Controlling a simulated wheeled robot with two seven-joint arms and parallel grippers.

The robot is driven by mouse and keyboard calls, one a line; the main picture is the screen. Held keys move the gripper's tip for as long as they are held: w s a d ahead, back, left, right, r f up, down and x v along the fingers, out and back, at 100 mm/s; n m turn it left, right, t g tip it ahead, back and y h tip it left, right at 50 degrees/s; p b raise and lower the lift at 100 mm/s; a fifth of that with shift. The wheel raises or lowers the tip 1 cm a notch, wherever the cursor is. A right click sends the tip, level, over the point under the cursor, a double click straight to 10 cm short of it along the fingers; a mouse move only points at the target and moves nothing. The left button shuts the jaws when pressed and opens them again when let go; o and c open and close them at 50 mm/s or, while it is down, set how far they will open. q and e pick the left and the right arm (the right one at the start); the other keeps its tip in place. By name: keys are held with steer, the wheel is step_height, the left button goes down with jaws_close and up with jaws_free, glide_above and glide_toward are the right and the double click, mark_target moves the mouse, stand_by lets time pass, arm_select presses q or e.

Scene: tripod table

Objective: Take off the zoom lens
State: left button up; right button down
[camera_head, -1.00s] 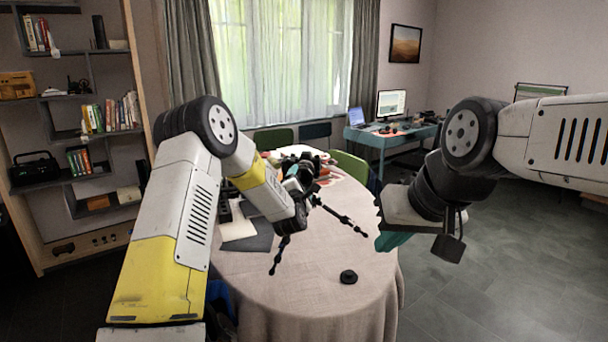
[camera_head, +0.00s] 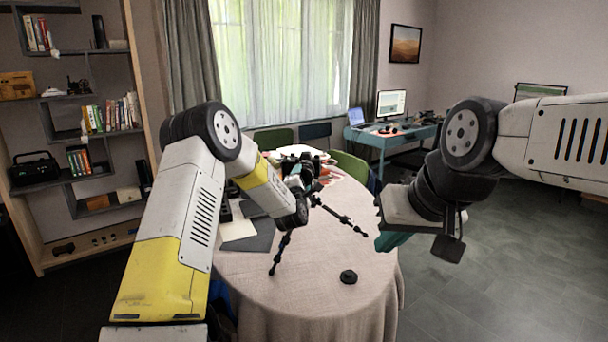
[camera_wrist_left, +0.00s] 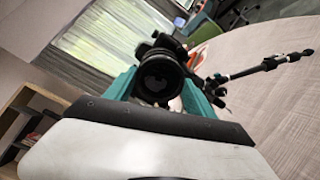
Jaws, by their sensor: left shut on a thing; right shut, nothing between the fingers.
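A black camera (camera_head: 308,160) sits on a black tripod (camera_head: 342,219) with spread legs on the round table. In the left wrist view the camera body (camera_wrist_left: 160,46) shows behind the zoom lens (camera_wrist_left: 160,80), whose round front faces my wrist. My left gripper (camera_wrist_left: 163,84) has its teal fingers on both sides of the lens and is shut on it. The lens looks in line with the camera; whether they are joined cannot be seen. In the head view my left wrist hides most of the lens. My right gripper (camera_head: 392,240) is shut and empty, right of the table.
A small black disc (camera_head: 348,276) lies on the front of the cloth-covered table (camera_head: 310,285). Chairs (camera_head: 350,166) stand behind. The table's front right is otherwise clear.

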arm_select(q)
steer(key=n, duration=0.3)
steer(key=shift+r, duration=0.1)
stand_by(0.3)
steer(key=shift+n, duration=0.8)
steer(key=shift+s+a, duration=0.1)
steer(key=shift+s, duration=0.6)
steer(key=shift+s+a, duration=0.15)
steer(key=shift+s, duration=1.05)
steer(key=shift+s+a, duration=0.15)
steer(key=shift+s, duration=1.05)
